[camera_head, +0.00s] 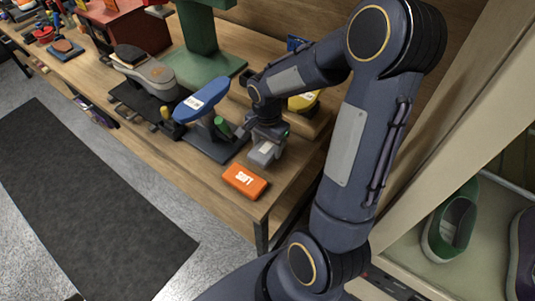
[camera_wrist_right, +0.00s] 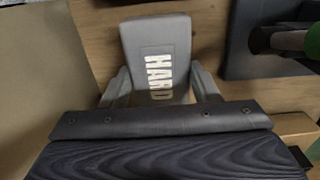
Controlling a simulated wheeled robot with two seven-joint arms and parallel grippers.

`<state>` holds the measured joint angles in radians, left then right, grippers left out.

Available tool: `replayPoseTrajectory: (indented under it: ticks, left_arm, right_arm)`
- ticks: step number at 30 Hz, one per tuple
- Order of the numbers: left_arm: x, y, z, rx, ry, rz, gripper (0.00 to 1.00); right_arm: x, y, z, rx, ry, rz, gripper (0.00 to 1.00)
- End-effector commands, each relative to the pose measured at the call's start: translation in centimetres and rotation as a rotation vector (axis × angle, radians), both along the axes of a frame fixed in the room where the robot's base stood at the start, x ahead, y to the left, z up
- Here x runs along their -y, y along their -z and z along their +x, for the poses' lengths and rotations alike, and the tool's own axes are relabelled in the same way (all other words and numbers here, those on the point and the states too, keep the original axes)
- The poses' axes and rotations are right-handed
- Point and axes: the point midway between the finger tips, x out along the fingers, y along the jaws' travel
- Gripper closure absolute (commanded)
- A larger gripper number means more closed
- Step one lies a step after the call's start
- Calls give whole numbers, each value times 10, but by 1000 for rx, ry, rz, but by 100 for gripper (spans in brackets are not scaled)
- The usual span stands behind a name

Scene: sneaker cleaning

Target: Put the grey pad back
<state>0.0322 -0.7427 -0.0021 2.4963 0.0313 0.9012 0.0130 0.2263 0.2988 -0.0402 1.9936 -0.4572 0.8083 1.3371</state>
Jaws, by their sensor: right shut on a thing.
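The grey pad (camera_head: 264,152), a block with the word HARD on it, is at the right part of the wooden bench. In the right wrist view the grey pad (camera_wrist_right: 178,35) lies between the two fingers of my right gripper (camera_wrist_right: 160,82), one on each side. My right gripper (camera_head: 266,138) is shut on the pad over the bench near its front right edge. I cannot tell whether the pad touches the wood. My left gripper is out of view.
An orange pad marked SOFT (camera_head: 245,181) lies at the bench's front right corner. A blue-topped piece (camera_head: 203,99) and a green cylinder (camera_head: 222,127) stand at a dark base left of my gripper. A yellow item (camera_head: 303,102) is behind my arm.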

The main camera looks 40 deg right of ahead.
Motion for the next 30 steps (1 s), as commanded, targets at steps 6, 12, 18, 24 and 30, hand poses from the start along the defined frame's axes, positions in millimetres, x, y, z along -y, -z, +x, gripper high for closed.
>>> replayPoseTrajectory:
  ticks: [6, 12, 18, 24, 30]
  left_arm:
    - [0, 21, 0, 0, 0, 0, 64]
    - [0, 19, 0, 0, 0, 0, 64]
    - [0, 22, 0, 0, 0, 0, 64]
    - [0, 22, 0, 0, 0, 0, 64]
    - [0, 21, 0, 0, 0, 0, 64]
  right_arm:
    - [0, 29, 0, -1, -1, 0, 75]
    - [0, 26, 0, -1, -1, 0, 75]
    - [0, 29, 0, -1, -1, 0, 38]
    - [0, 29, 0, -1, -1, 0, 22]
    - [0, 29, 0, -1, -1, 0, 22]
